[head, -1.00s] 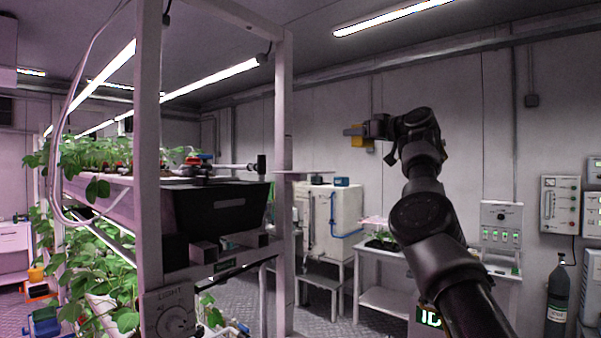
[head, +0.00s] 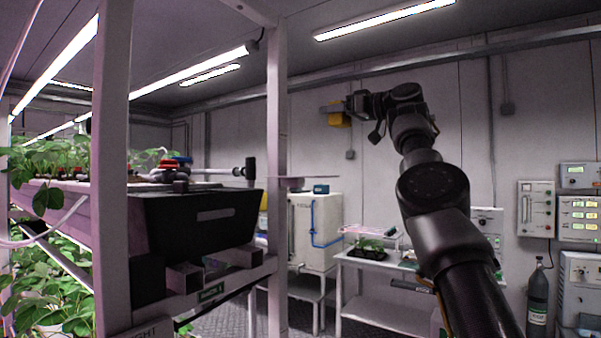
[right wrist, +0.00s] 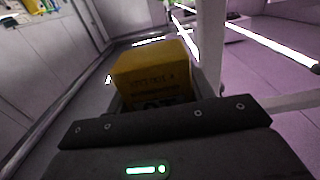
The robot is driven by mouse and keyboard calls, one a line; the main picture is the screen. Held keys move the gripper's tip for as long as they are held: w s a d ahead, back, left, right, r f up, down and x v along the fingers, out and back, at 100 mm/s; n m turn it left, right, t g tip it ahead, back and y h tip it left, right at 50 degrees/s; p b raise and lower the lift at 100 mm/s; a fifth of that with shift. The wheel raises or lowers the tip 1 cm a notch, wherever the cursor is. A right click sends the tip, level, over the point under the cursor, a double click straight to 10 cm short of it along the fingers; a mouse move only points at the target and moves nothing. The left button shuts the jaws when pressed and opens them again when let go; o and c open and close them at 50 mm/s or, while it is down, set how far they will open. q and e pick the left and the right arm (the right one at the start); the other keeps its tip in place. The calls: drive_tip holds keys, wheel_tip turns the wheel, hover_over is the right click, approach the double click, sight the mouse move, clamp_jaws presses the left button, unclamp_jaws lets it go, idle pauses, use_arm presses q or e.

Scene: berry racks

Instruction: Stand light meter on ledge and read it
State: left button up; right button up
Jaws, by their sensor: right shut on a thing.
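My right gripper (head: 338,108) is shut on a yellow box, the light meter (head: 340,119), and holds it in the air to the right of the white rack post. In the right wrist view the meter (right wrist: 150,75) shows as a yellow block with dark lettering beyond the dark gripper body; its reading cannot be made out. A thin flat plate on the rack post, which looks like the ledge (head: 308,178), lies below and left of the meter, apart from it. My left gripper is not in view.
The white rack post (head: 277,130) stands close to the meter's left. A black tank (head: 190,225) and strawberry plants (head: 50,165) fill the rack at left. A white bench (head: 370,263) with a plant tray stands behind. Wall instruments (head: 537,210) are at right.

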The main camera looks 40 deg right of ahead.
drive_tip(key=a+f+b, duration=0.1)
drive_tip(key=a+f, duration=0.2)
drive_tip(key=a, duration=0.1)
drive_tip(key=a+f+b, duration=0.2)
drive_tip(key=a+f, duration=0.1)
drive_tip(key=a, duration=0.1)
drive_tip(key=a+f+b, duration=0.2)
drive_tip(key=a+f, duration=0.1)
drive_tip(key=a, duration=0.1)
drive_tip(key=shift+s, duration=0.15)
drive_tip(key=shift+a+f, duration=0.1)
drive_tip(key=shift+a, duration=0.1)
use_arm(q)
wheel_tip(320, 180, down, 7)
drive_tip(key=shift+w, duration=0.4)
use_arm(e)
drive_tip(key=shift+a, duration=0.15)
drive_tip(key=shift+s+a+f, duration=0.1)
drive_tip(key=shift+a+f, duration=0.05)
drive_tip(key=shift+f, duration=0.15)
wheel_tip(320, 180, down, 3)
drive_tip(key=shift+r+p, duration=0.2)
drive_tip(key=shift+p, duration=0.5)
drive_tip(key=shift+f, duration=0.25)
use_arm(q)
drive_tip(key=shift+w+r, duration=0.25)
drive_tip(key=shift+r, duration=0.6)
